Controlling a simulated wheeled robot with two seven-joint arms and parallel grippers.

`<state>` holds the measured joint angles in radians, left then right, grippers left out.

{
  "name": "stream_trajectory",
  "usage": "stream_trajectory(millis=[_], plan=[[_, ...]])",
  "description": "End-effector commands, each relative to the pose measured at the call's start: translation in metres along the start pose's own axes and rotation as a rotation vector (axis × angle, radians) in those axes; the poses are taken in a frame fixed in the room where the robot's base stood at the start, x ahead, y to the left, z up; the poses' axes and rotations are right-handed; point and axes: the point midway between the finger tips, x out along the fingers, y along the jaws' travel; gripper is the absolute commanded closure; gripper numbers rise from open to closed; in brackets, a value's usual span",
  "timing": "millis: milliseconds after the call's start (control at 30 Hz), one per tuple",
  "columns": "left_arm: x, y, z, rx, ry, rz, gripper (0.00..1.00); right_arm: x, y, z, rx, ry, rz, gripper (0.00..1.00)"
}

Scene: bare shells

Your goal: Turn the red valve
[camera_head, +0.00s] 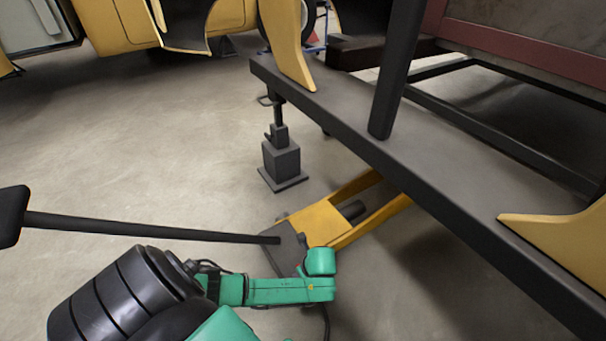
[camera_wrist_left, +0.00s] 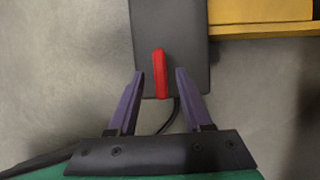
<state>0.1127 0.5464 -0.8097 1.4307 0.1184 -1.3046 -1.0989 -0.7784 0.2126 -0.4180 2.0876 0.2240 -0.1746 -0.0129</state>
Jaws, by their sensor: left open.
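In the left wrist view the red valve (camera_wrist_left: 160,72) is a slim upright bar against a dark grey plate (camera_wrist_left: 188,20). My left gripper (camera_wrist_left: 160,73) has its two purple fingers spread. The valve's lower part lies between the fingertips in the picture, with a gap on each side; I cannot tell the depth between them. In the head view my left arm reaches to the dark end of the yellow floor jack (camera_head: 315,222). The valve and my left gripper's fingers are hidden there. My right gripper is not in view.
A long black lever (camera_head: 150,230) runs from the left to the jack, just above my arm. A dark steel frame (camera_head: 430,185) spans the right side over the jack. A grey stand (camera_head: 281,160) is behind the jack. Open concrete floor (camera_head: 130,140) lies left.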

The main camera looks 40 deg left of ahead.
Motion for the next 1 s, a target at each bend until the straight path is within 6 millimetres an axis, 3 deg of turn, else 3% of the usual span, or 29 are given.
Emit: stream_trajectory(millis=[67,300,333,400,467,1000], plan=[[0.0086,-0.0002,-0.0006,0.000,-0.001,0.000,0.50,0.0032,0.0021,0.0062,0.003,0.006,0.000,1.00],[0.0082,-0.0003,0.0003,0.000,0.000,-0.001,0.50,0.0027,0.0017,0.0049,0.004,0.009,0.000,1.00],[0.0081,-0.0003,0.0003,0.000,0.000,-0.001,0.54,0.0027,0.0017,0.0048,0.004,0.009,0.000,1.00],[0.0081,-0.0003,0.0003,0.000,0.000,-0.001,0.81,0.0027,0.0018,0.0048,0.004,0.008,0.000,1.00],[0.0081,-0.0003,0.0002,0.000,0.000,-0.001,1.00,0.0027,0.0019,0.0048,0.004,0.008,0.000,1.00],[0.0061,-0.0013,0.0009,-0.082,0.000,0.033,1.00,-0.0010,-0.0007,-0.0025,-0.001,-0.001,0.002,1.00]])
